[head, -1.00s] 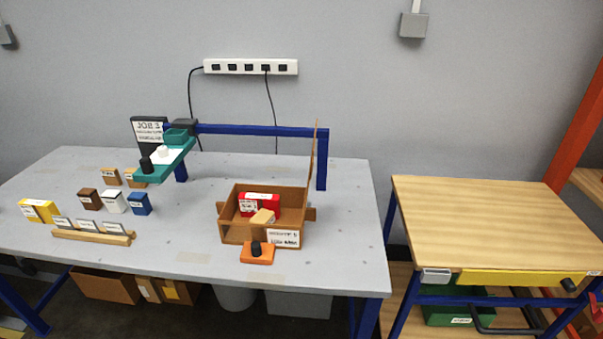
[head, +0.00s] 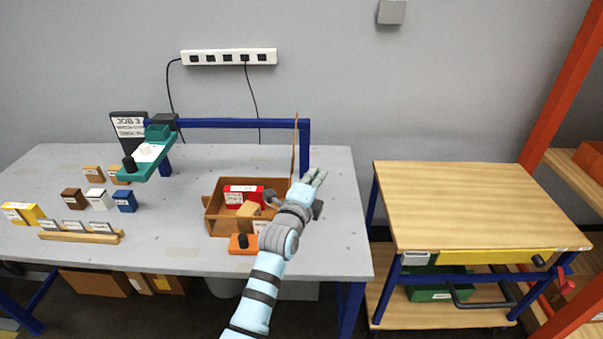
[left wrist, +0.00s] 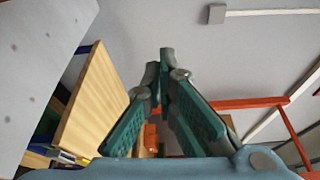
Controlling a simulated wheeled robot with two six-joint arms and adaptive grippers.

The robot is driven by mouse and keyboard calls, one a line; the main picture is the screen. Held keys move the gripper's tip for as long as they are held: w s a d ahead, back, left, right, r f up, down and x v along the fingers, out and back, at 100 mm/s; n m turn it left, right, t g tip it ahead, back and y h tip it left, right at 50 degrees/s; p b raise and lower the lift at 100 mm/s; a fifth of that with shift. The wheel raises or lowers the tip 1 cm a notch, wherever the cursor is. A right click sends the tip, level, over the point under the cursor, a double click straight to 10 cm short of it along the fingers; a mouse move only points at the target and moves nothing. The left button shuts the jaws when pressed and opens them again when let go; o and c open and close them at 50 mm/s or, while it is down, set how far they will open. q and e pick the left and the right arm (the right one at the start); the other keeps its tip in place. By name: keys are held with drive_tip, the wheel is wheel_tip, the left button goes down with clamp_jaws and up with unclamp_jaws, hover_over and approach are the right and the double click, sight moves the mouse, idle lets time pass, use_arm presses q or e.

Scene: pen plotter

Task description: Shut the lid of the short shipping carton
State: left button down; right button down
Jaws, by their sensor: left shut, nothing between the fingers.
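The short shipping carton (head: 221,226) is an open brown box on the grey table, with a red box (head: 240,194) and a tan block (head: 249,209) inside. Its lid (head: 295,145) stands upright at the carton's right side, seen almost edge-on. My left gripper (head: 318,175) is shut and empty, just right of the lid in the head view; the forearm hides the carton's front right corner. Its closed fingers (left wrist: 167,60) also show in the left wrist view, where the carton does not show. My right gripper is not in view.
An orange block with a black knob (head: 243,242) sits in front of the carton. A blue frame (head: 240,124) stands behind it, carrying a teal arm (head: 148,158). Small boxes lie at left. A wooden-topped cart (head: 470,205) stands to the right.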

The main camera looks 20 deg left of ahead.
sight(292, 168)
use_arm(q)
drive_tip(key=a, duration=0.2)
drive_tip(key=a+p, duration=0.1)
drive_tip(key=a, duration=0.1)
drive_tip(key=shift+r, duration=0.2)
drive_tip(key=shift+d, duration=0.15)
